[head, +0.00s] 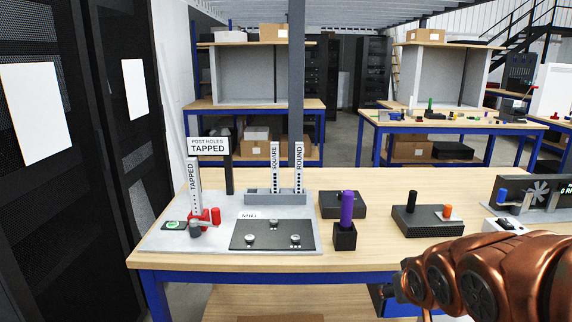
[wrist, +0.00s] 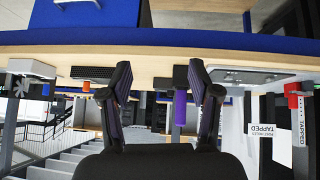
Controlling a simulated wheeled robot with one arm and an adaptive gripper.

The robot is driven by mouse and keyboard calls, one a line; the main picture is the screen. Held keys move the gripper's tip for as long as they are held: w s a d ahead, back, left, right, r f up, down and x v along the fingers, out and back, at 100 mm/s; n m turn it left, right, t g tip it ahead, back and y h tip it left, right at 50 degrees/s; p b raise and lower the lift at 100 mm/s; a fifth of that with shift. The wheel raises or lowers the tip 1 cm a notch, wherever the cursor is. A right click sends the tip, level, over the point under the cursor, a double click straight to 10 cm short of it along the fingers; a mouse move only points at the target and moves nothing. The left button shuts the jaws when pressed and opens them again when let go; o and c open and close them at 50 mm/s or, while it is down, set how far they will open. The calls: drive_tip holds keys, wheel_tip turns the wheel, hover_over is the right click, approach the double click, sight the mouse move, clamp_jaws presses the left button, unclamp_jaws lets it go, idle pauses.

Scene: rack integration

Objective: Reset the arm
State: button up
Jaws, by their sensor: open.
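My copper-coloured arm (head: 490,275) reaches in from the lower right in the head view, near the table's front edge. In the wrist view, which is upside down, my gripper (wrist: 162,75) is open, its two dark fingers apart with nothing held between them. A purple-handled tool (head: 347,209) stands upright in a black block on the table. It also shows in the wrist view (wrist: 180,108), beyond the fingers and apart from them.
The wooden table (head: 400,183) holds a grey board (head: 165,238) with a black plate, a red clamp and "TAPPED", "SQUARE" and "ROUND" signs. A black box (head: 425,222) with an orange knob is right of the tool. Dark racks (head: 50,150) stand left.

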drive_tip(key=s+a+g+p, duration=0.1)
drive_tip(key=s+g, duration=0.2)
drive_tip(key=s, duration=0.6)
drive_tip(key=s+a+f+g+p, duration=0.1)
drive_tip(key=s+a+g+p, duration=0.1)
drive_tip(key=s, duration=0.7)
drive_tip(key=s+a+g+y+p, duration=0.1)
drive_tip(key=s+g, duration=0.3)
drive_tip(key=s, duration=0.4)
drive_tip(key=shift+s+a+f+g, duration=0.35)
drive_tip(key=shift+s+a+g, duration=0.05)
